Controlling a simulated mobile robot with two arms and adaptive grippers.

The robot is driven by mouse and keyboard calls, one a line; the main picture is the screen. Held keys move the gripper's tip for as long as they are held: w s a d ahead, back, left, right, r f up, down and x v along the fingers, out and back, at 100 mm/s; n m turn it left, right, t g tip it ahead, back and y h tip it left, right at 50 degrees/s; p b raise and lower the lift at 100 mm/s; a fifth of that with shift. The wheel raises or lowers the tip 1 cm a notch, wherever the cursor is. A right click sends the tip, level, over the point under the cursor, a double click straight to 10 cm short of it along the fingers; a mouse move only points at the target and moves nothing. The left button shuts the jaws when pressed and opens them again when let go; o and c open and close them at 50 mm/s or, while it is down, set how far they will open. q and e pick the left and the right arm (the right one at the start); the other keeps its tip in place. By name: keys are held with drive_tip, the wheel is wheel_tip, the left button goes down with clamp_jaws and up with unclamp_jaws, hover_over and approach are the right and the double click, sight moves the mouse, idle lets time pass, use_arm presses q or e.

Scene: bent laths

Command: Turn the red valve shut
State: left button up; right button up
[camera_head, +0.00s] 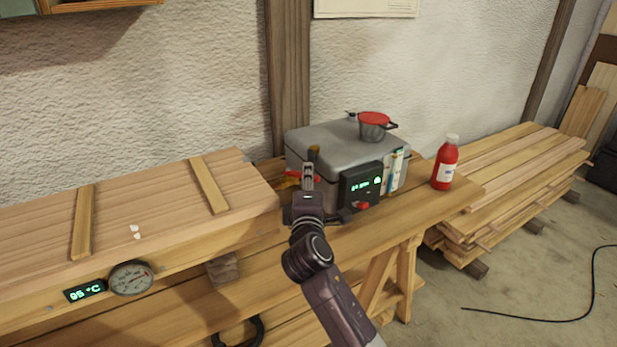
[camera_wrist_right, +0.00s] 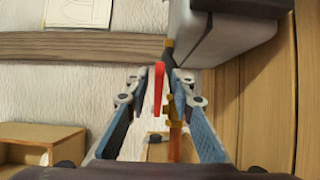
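The red valve lever (camera_wrist_right: 159,88) stands on brass pipework (camera_wrist_right: 173,108) beside the grey box. In the head view the red valve (camera_head: 295,174) is partly hidden behind my right gripper (camera_head: 309,176). In the right wrist view the fingers of my right gripper (camera_wrist_right: 159,92) stand on either side of the lever, with narrow gaps showing between them and it. The gripper is partly open around the lever and does not look clamped on it. My left gripper is in neither view.
The grey steam box (camera_head: 335,137) carries a red-topped pot (camera_head: 374,126) and a lit display (camera_head: 362,185). A red bottle (camera_head: 445,165) stands right on the bench. A long wooden box (camera_head: 140,205) with a gauge (camera_head: 131,278) lies left. Stacked boards (camera_head: 510,180) are at right.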

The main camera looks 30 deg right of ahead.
drive_tip(key=v, duration=1.2)
